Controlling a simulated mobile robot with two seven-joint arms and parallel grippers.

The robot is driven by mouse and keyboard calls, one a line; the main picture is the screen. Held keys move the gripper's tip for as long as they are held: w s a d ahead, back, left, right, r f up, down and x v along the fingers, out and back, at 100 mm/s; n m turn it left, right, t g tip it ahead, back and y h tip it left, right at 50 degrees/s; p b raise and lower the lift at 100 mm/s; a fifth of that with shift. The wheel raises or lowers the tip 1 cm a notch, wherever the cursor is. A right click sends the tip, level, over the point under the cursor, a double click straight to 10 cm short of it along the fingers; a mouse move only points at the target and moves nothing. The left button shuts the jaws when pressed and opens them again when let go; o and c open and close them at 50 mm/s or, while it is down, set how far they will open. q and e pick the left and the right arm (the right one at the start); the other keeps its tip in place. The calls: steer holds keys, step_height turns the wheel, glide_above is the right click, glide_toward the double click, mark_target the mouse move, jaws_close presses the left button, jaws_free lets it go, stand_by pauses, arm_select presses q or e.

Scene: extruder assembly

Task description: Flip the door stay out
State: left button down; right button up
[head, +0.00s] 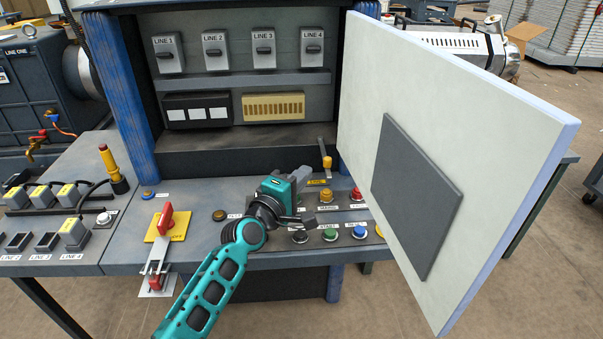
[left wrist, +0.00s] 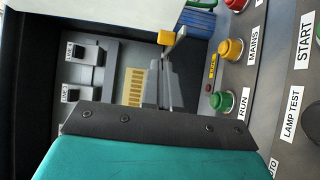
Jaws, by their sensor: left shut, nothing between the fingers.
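The door stay (head: 327,162) is a thin dark rod with a yellow end at the lower right of the cabinet opening, beside the open door (head: 455,150). In the left wrist view its yellow end (left wrist: 167,38) shows just beyond my fingertips, with a grey rod running from it. My left gripper (head: 303,176) is shut and empty, just left of and below the stay's yellow end. The fingers also show in the left wrist view (left wrist: 164,92). I cannot tell whether they touch the stay. My right gripper is not in view.
The sloping panel below the opening carries buttons such as the green one (head: 329,235) and the orange one (head: 326,195). A red-handled lever (head: 165,218) stands at left. Inside the cabinet are line switches (head: 263,50) and a tan terminal block (head: 273,107). The open door fills the right side.

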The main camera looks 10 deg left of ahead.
arm_select(q)
steer(key=s+a+f+m+g+y+p, duration=0.1)
steer(key=s+m, duration=0.4)
steer(key=s, duration=0.5)
steer(key=s+a+f+m+g+y+p, duration=0.1)
steer(key=s+a+f+m+g+p, duration=0.2)
steer(key=s, duration=0.6)
steer(key=s+a+f+m+g+y+p, duration=0.2)
steer(key=s+f+m+p, duration=0.2)
steer(key=s+m+p, duration=0.2)
steer(key=s+m, duration=0.2)
steer(key=s, duration=0.2)
steer(key=shift+s+f+m, duration=0.3)
steer(key=shift+f, duration=0.1)
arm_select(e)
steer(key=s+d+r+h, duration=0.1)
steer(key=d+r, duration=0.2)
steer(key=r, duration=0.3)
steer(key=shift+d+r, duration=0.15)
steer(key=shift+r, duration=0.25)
arm_select(q)
steer(key=shift+a, duration=0.1)
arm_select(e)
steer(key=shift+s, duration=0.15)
